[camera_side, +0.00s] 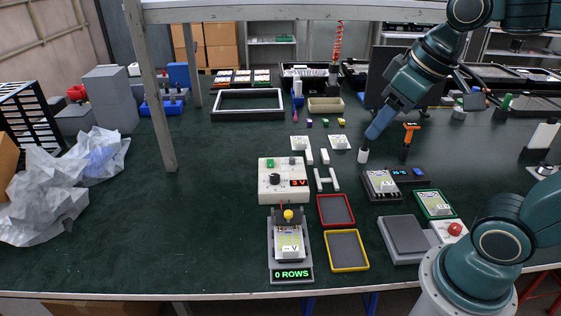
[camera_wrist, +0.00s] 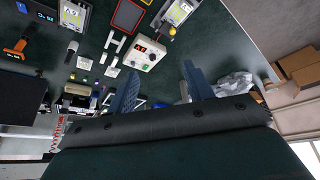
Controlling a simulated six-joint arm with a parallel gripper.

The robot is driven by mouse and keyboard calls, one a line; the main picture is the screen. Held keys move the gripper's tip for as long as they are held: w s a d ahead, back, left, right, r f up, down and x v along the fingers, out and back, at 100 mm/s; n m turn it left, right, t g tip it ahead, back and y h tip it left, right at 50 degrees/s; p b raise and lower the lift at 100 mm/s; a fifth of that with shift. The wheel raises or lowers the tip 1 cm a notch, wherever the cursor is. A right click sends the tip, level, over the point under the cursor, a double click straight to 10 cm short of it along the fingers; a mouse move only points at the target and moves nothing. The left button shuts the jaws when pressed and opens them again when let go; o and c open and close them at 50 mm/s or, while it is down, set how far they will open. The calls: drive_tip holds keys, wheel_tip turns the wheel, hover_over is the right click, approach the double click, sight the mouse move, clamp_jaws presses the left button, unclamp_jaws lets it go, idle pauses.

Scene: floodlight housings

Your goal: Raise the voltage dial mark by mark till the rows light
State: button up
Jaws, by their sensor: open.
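The white supply box (camera_side: 268,194) stands at mid table with its black voltage dial (camera_side: 275,179) on top. Its red display (camera_side: 299,183) reads 3 V. The supply box also shows in the wrist view (camera_wrist: 130,57). In front of it, a grey test stand (camera_side: 275,262) holds a floodlight unit (camera_side: 290,245) marked V. The stand's green display (camera_side: 293,274) reads 0 ROWS. My gripper (camera_side: 371,137) is open and empty, with blue fingers, up and to the right of the box, apart from the dial. Both fingers show spread in the wrist view (camera_wrist: 160,68).
A red-rimmed tray (camera_side: 351,222) and a yellow-rimmed tray (camera_side: 365,266) lie right of the stand. An orange-handled tool (camera_side: 411,127) stands near my gripper. Crumpled plastic (camera_side: 50,185) lies at the left. The table between plastic and box is clear.

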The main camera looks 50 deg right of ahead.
drive_tip(key=w+n+g, duration=0.1)
drive_tip(key=w, duration=0.8)
drive_tip(key=n+g, duration=0.3)
drive_tip(key=g, duration=0.1)
hover_over(275, 175)
wheel_tip(275, 175, down, 18)
drive_tip(key=shift+w+d+f+y, duration=0.1)
drive_tip(key=shift+w+d+y, duration=0.05)
drive_tip(key=shift+d+y, duration=0.15)
drive_tip(key=f, duration=1.3)
drive_tip(key=shift+a+f, duration=0.35)
drive_tip(key=shift+f, duration=0.05)
drive_tip(key=c, duration=1)
